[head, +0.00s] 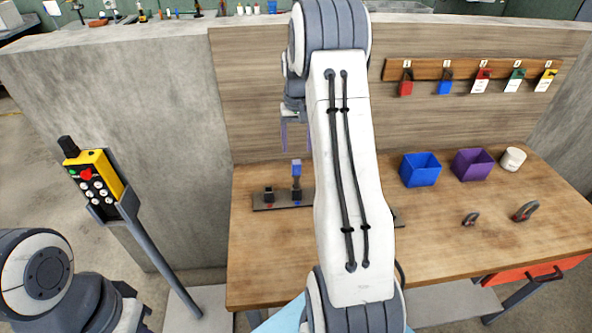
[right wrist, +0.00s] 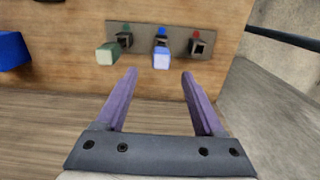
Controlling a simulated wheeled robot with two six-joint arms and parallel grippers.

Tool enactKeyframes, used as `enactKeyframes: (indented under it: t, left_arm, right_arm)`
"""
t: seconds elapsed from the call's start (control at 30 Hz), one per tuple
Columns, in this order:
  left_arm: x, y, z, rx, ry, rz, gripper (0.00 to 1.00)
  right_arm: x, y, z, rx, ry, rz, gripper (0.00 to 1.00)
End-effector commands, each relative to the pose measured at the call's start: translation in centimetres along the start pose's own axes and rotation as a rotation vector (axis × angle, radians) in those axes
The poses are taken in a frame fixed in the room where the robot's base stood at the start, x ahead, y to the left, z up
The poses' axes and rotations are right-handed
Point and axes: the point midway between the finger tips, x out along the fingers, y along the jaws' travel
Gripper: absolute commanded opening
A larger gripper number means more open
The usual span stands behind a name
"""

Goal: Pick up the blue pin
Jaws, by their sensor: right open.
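The blue pin (head: 297,168) stands upright in the middle socket of a dark holder strip (head: 262,201) on the wooden table. In the right wrist view the blue pin (right wrist: 161,58) is seen from above, just beyond and between the fingertips. My right gripper (head: 295,146) is above the pin, pointing down, and its purple fingers (right wrist: 160,72) are open and empty. A green pin (right wrist: 107,54) stands in a socket beside the blue one; my right arm hides it in the head view. My left gripper is not in view.
The strip's red-marked socket (right wrist: 200,43) has no pin. A blue bin (head: 420,170), a purple bin (head: 472,164), a white cup (head: 513,159) and two shackles (head: 526,211) are on the right side of the table. A wooden panel (head: 250,90) rises behind. A yellow pendant (head: 95,180) stands left.

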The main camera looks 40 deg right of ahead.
Motion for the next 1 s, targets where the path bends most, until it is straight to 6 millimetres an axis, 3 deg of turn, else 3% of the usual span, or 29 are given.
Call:
enactKeyframes:
  t: [0.1,0.37,0.6,0.9,1.0]
  left_arm:
    - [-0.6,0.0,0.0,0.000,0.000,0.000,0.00]
    - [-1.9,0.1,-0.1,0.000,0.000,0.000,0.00]
    - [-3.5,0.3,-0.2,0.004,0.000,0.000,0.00]
    - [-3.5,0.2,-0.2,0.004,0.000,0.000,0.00]
    - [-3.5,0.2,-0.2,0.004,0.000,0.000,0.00]
  right_arm:
    - [1.6,-0.1,0.1,-0.002,-0.003,0.000,0.70]
    - [3.7,-0.2,0.2,-0.003,-0.004,0.000,0.70]
    - [7.2,-0.2,0.2,-0.003,-0.003,0.000,0.70]
    - [7.9,-0.2,0.1,-0.003,0.002,-0.001,0.70]
    - [7.9,-0.2,0.1,-0.003,0.002,-0.001,0.32]
